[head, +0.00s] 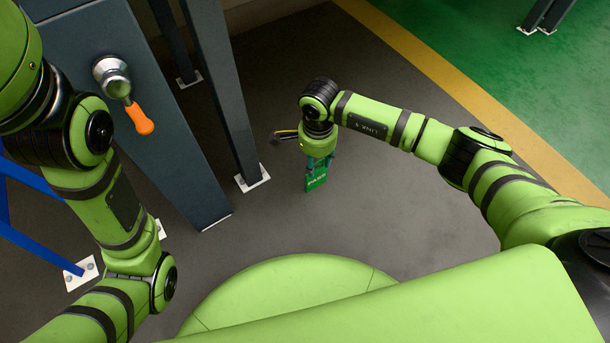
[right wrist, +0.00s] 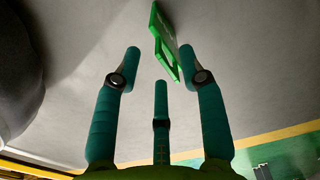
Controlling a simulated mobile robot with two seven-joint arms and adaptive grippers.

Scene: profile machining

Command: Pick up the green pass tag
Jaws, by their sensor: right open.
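The green pass tag (head: 316,184) shows in the head view just below my right gripper (head: 320,164), over the grey floor. In the right wrist view the tag (right wrist: 163,36) is a thin green plate, tilted, with an open loop at its lower end. My right gripper (right wrist: 160,62) is open, with its three teal fingers spread. The tag's loop end is close to the right fingertip and partly behind it; I cannot tell whether they touch. Most of the tag is beyond the fingertips. My left gripper is outside the head view.
Dark steel posts (head: 222,95) with white foot plates stand left of my right gripper. A wide post carries a metal knob with an orange handle (head: 139,118). A blue frame (head: 35,245) is at lower left. Grey floor (head: 420,235) around the tag is clear; a yellow line (head: 440,68) borders green floor.

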